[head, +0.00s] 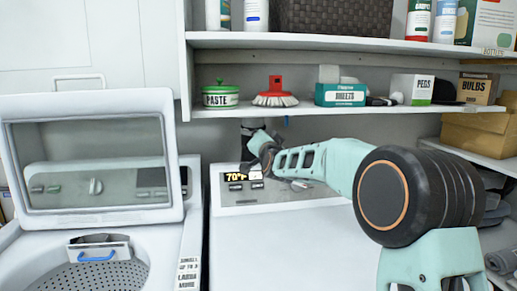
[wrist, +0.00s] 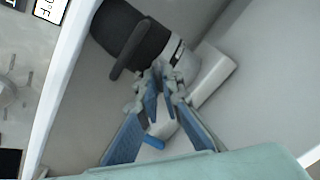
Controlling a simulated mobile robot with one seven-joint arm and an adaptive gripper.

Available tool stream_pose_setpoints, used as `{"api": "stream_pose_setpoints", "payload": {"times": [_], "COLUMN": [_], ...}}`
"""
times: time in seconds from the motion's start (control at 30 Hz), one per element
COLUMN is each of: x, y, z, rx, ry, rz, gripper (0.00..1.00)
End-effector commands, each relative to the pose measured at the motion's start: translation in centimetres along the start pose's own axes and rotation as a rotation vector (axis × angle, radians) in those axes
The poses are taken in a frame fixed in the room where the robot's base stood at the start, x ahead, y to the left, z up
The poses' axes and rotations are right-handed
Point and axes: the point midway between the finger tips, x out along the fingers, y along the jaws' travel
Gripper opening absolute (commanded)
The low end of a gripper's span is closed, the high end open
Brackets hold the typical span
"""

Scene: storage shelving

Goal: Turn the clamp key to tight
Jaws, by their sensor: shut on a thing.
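In the wrist view a thick black hose (wrist: 130,32) ends at a pale grey fitting. A light clamp band (wrist: 177,48) wraps the hose's end. My gripper (wrist: 162,78) has its fingertips close together right at the band. It is shut on a small part there, which seems to be the clamp key. The key is mostly hidden by the fingertips, so its angle cannot be told. In the head view my gripper (head: 263,150) reaches behind the right machine's control panel, beside the dark hose (head: 250,127).
The right machine's panel (head: 300,192) with its lit display stands just in front of my gripper. A shelf (head: 330,108) with a paste tin, brush and boxes hangs above. The left machine's raised lid (head: 95,155) stands to the left. A small blue part (wrist: 153,141) shows between my fingers.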

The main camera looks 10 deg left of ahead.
Motion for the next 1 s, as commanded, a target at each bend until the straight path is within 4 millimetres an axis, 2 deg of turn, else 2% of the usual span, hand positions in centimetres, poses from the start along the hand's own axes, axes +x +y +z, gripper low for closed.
{"api": "stream_pose_setpoints", "payload": {"times": [0.6, 1.0], "x": [-0.01, 0.00], "y": [0.24, 0.19], "z": [0.07, -0.11], "rx": [0.571, 0.804], "ry": [0.004, 0.005], "rz": [-0.005, -0.004], "gripper": [0.00, 0.00]}}
